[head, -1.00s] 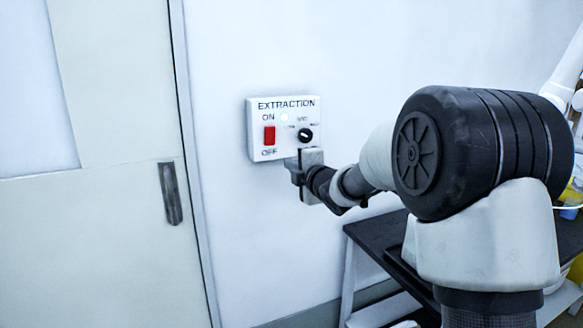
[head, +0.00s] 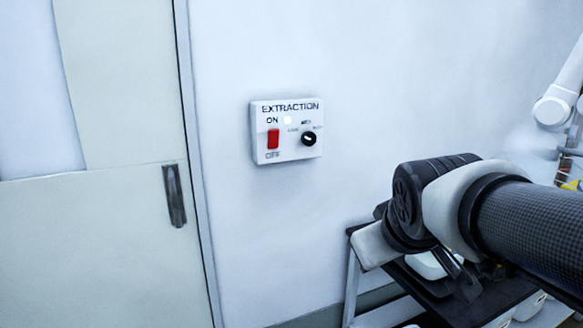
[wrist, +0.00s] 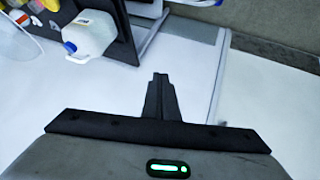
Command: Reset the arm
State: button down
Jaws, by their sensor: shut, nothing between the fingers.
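My gripper (wrist: 160,82) shows in the wrist view as dark fingers closed together, with nothing between them. In the head view my arm is folded at the lower right, in front of the dark cart, and its fingers are hard to make out there. The white extraction box (head: 261,147) hangs on the wall, well apart from my arm. It has a red rocker switch (head: 273,139), a black knob (head: 309,139) and a small bright light (head: 287,119).
A pale door (head: 95,245) with a dark handle (head: 174,195) stands at the left. The dark cart (head: 357,234) is below and behind my arm. A white jug (wrist: 91,36) shows at the wrist view's upper left. The wall before the box is clear.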

jog(key=s+a+f+m+g+p, duration=0.1)
jog(key=s+f+m+g+p, duration=0.2)
jog(key=s, duration=1)
notch_tip(320, 180, up, 14)
jog(key=m+p, duration=0.1)
jog(key=p, duration=1.1)
jog(key=shift+w+y, duration=0.4)
jog(key=c, duration=2.5)
grip_release()
jog(key=shift+f, duration=0.1)
